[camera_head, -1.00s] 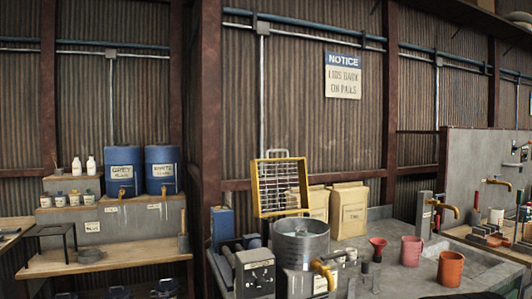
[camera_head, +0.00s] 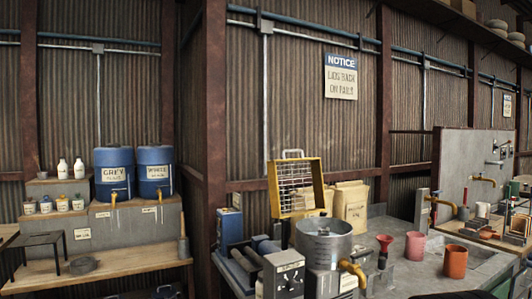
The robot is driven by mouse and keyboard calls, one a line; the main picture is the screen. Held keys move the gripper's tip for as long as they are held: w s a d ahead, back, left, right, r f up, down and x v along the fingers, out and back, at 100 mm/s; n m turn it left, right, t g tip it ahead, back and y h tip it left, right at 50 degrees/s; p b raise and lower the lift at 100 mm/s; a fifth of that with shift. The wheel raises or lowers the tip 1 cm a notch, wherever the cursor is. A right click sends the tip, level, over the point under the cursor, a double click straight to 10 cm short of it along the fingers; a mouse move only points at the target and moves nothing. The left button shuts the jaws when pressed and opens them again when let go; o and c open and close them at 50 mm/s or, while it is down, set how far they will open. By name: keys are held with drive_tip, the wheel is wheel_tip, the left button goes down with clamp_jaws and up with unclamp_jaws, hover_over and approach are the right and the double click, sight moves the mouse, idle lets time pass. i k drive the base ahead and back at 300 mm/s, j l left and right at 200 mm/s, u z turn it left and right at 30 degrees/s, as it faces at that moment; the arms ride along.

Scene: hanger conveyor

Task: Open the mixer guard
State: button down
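The mixer is a round grey metal drum (camera_head: 324,240) on the bench, with a brass spout (camera_head: 354,272) at its front right. A grey control box (camera_head: 284,275) with a dial stands at its front left. The mixer guard, a yellow frame with a wire grid (camera_head: 296,188), stands raised and tilted back behind the drum. The top of the drum is uncovered by it. A grey handle (camera_head: 292,154) shows at the guard's upper edge. My gripper does not show, so its state is hidden.
Paper sacks (camera_head: 350,204) stand behind the drum. A red funnel (camera_head: 384,243), a pinkish mug (camera_head: 414,245) and an orange mug (camera_head: 454,262) stand to the right. Blue drums (camera_head: 155,172) stand on a ledge at left. A dark gap separates the left shelf from the mixer bench.

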sight(319, 195)
drive_tip(key=i+j, duration=0.1)
drive_tip(key=j, duration=0.3)
drive_tip(key=i+j+z, duration=0.15)
drive_tip(key=j, duration=0.25)
drive_tip(key=i+j, duration=0.2)
drive_tip(key=j, duration=0.15)
drive_tip(key=i+j+z, duration=0.15)
drive_tip(key=j, duration=0.25)
drive_tip(key=i+j, duration=0.25)
drive_tip(key=i+j+z, duration=0.1)
drive_tip(key=j, duration=0.4)
drive_tip(key=i, duration=0.1)
